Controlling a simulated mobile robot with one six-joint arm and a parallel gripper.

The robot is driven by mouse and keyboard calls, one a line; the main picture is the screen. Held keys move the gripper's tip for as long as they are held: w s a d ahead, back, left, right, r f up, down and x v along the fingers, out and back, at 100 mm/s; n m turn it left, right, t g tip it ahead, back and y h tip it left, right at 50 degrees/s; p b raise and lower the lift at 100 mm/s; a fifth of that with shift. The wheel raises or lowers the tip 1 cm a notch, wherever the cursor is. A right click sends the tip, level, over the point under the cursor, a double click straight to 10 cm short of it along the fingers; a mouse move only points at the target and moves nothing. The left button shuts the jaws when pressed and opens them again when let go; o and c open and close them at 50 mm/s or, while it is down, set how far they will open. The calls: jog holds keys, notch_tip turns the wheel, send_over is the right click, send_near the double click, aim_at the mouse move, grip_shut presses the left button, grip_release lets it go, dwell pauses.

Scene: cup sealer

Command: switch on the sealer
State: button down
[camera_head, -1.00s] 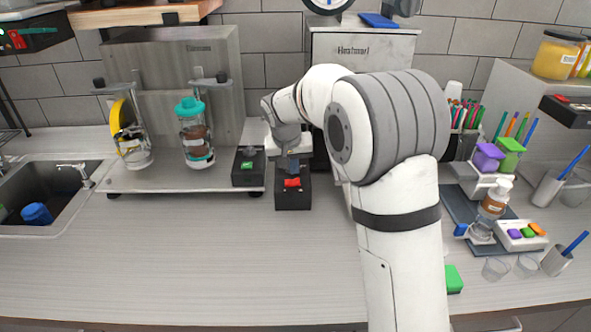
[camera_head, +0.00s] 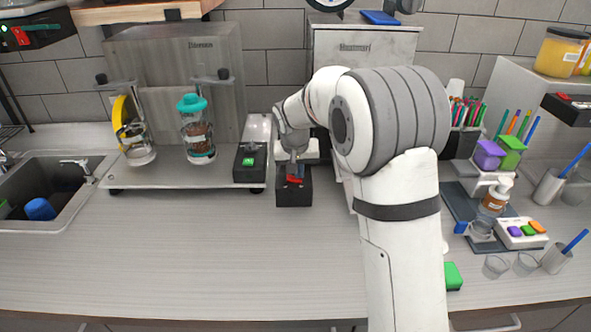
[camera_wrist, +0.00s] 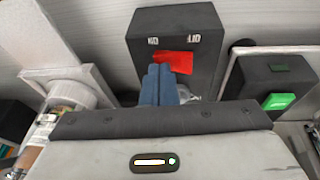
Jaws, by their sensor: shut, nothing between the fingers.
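The sealer (camera_head: 362,48), a grey-white machine with dark lettering on its front, stands at the back middle, largely hidden behind my arm. A black switch box (camera_head: 294,196) with a red rocker switch (camera_head: 295,180) sits in front of it. The box also shows in the wrist view (camera_wrist: 200,25), with white markings above the red rocker (camera_wrist: 174,62). My gripper (camera_head: 293,168) is shut and empty, pointing at the rocker. In the wrist view its blue-grey fingertips (camera_wrist: 160,75) overlap the rocker's lower left part. I cannot tell whether they touch it.
A sink (camera_head: 40,190) is at far left. Cups, dispensers and a button panel (camera_head: 520,234) crowd the right.

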aim_at(293, 180)
jog(key=shift+a+r, duration=0.2)
jog(key=shift+a, duration=0.5)
jog(key=shift+r, duration=0.2)
notch_tip(293, 180, up, 4)
jog(key=p, duration=0.3)
jog(key=shift+a+r, duration=0.1)
jog(key=shift+r, duration=0.05)
notch_tip(293, 180, up, 9)
jog(key=s+d+b, duration=0.1)
jog(key=s+b, duration=0.1)
jog(key=s, duration=0.1)
jog(key=shift+d+b, duration=0.2)
jog(key=shift+b, duration=0.1)
